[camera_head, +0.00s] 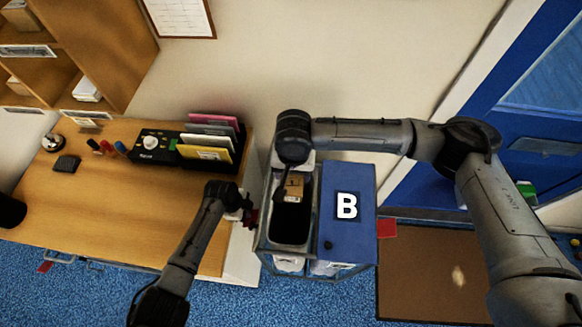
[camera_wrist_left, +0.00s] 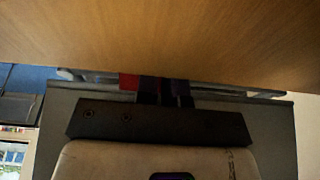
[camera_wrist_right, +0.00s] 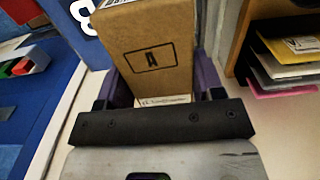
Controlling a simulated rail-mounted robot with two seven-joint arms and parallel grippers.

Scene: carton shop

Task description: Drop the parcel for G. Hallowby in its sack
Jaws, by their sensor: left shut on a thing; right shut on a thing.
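The brown parcel (camera_wrist_right: 150,52) is stamped "A" and carries a small name label whose text I cannot read for sure. My right gripper (camera_wrist_right: 160,100) is shut on it. In the head view the parcel (camera_head: 293,187) is over the dark opening of the cart's left compartment (camera_head: 291,222); its exact height is unclear. The right compartment is covered by a blue lid (camera_head: 345,235) marked "B". My left gripper (camera_head: 249,208) is at the cart's left side, beside the desk edge. In the left wrist view its fingers (camera_wrist_left: 157,92) are shut at a thin grey bar or edge, which I cannot identify.
The wooden desk (camera_head: 100,215) is close left of the cart, with a letter rack (camera_head: 208,145) at its back. A brown mat (camera_head: 430,275) lies right of the cart, before a blue door (camera_head: 535,110). White bags show low in the cart's frame (camera_head: 300,272).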

